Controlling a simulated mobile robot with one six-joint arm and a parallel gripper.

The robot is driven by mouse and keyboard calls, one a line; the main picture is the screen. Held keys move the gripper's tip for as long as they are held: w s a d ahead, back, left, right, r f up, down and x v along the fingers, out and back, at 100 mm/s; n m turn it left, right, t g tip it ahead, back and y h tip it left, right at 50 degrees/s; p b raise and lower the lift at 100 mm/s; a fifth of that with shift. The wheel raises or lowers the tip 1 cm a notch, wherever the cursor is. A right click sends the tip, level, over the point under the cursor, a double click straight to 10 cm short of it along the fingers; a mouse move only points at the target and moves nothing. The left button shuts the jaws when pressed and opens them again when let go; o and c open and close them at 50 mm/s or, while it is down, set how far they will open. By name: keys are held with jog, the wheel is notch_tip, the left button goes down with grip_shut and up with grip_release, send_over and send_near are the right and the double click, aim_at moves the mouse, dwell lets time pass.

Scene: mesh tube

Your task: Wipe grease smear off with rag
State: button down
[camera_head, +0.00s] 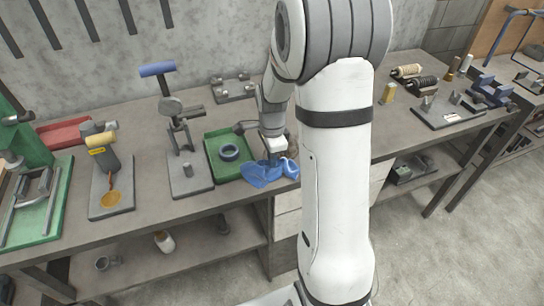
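A blue rag (262,174) lies bunched near the front edge of the workbench, right of the green tray. My gripper (275,158) points down at the rag, with its fingertips at or in the cloth. The fingers are too small and too covered to show whether they are shut on it. An amber-brown smear (111,198) shows on a grey plate (122,183) at the left of the bench, below a tool with a yellow handle. My gripper is well to the right of this smear.
A green-based fixture (40,215) stands far left. My white arm hides the middle of the bench.

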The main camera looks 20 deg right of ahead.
jog(key=c, duration=2.1)
grip_release()
jog(key=o, duration=1.5)
jog(key=shift+f, duration=0.1)
jog(key=shift+f+b, duration=0.9)
jog(key=shift+f, duration=0.1)
jog(key=shift+r, duration=0.1)
jog(key=shift+c, duration=0.7)
grip_shut()
